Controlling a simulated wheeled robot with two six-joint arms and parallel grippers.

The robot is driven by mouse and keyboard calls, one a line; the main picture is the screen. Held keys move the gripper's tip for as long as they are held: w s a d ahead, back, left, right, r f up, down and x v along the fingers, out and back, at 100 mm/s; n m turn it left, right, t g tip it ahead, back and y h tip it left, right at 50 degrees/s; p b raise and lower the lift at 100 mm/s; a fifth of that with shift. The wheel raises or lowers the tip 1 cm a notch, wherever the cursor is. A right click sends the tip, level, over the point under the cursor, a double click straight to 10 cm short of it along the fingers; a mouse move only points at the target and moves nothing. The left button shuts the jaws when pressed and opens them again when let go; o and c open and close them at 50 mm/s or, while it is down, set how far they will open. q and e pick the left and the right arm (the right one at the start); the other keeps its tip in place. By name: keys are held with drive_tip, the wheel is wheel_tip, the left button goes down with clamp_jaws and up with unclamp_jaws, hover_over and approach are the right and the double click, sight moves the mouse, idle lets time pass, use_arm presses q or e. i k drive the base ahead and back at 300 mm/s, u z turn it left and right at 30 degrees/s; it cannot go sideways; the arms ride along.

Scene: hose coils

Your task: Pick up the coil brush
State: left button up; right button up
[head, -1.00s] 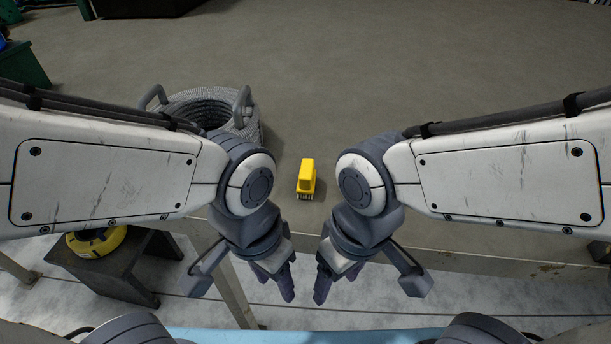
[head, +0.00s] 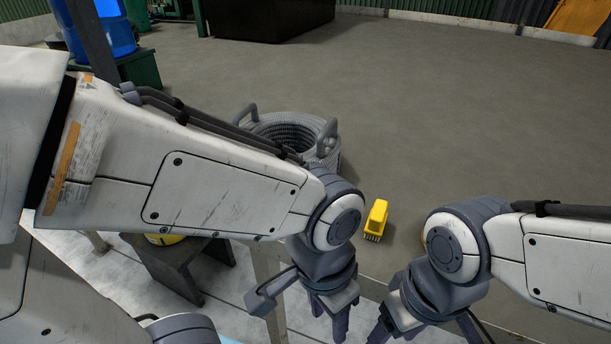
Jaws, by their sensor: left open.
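The coil brush (head: 377,216) is a small yellow block with bristles along its near end. It stands on the grey surface, between my two forearms and beyond both grippers. My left gripper (head: 329,326) hangs below and to the left of the brush in the picture, apart from it, open and empty. My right gripper (head: 392,334) hangs below the brush near the bottom edge, also apart from it. Its fingers look spread with nothing between them, though the tips are partly cut off.
A grey ribbed hose coil (head: 327,150) with two upright handles stands behind my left forearm, left of the brush. A dark stool (head: 183,268) holds a mostly hidden yellow thing at lower left. A blue barrel (head: 112,35) is at far left. The floor beyond the brush is clear.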

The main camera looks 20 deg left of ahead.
sight(374, 227)
drive_tip(key=u, duration=1.85)
drive_tip(key=k, duration=0.7)
drive_tip(key=z, duration=1)
drive_tip(key=i, duration=0.5)
